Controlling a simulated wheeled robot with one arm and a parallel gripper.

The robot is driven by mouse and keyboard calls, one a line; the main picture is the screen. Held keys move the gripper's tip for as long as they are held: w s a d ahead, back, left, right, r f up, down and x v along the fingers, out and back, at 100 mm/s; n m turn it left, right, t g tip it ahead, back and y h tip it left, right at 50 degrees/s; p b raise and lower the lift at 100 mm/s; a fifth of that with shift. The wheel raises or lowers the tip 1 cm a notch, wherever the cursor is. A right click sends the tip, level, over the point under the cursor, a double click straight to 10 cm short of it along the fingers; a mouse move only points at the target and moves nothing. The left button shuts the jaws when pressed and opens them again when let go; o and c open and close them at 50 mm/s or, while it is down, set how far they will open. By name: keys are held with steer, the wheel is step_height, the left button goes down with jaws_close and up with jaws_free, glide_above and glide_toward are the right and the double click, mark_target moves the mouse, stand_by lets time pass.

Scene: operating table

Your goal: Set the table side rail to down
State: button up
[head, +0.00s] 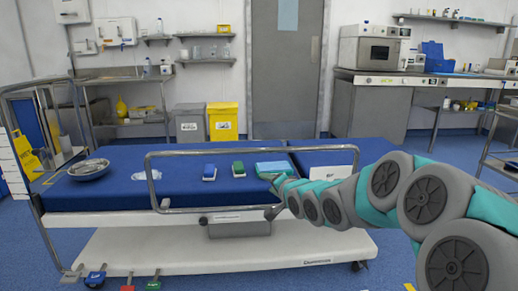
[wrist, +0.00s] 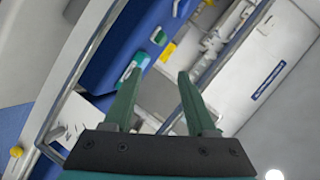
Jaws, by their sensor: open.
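The table side rail (head: 250,151) is a grey metal tube frame along the near long side of the blue operating table (head: 110,195). In the head view it stands raised, its top bar above the mattress. My gripper (head: 276,186) is at the right part of the rail, near its lower right end; the fingers are small there. In the wrist view my gripper (wrist: 156,88) is open, with nothing seen held between its green fingers. Rail tubes (wrist: 226,60) cross that view diagonally, one passing behind the right finger. Contact with the rail cannot be told.
On the mattress lie a metal bowl (head: 89,169), a blue-and-white item (head: 209,172), a green-and-white item (head: 239,169) and a teal folded cloth (head: 273,168). Coloured pedals (head: 127,284) stick out at the white base (head: 220,250).

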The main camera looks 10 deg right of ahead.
mark_target(265, 152)
steer(key=w+r+m+t+y, duration=0.1)
steer(key=w+r, duration=0.1)
steer(key=w+r+m+t+y, duration=0.1)
steer(key=w+t, duration=0.1)
steer(key=w+d+r+m+t+y, duration=0.1)
steer(key=w+r, duration=0.1)
steer(key=w, duration=0.1)
steer(key=shift+d+r+m+t, duration=0.1)
steer(key=shift+r+m+t, duration=0.2)
steer(key=shift+m+t, duration=0.1)
steer(key=x, duration=0.7)
steer(key=shift+w, duration=0.15)
steer(key=shift+r, duration=0.15)
jaws_close()
stand_by(0.7)
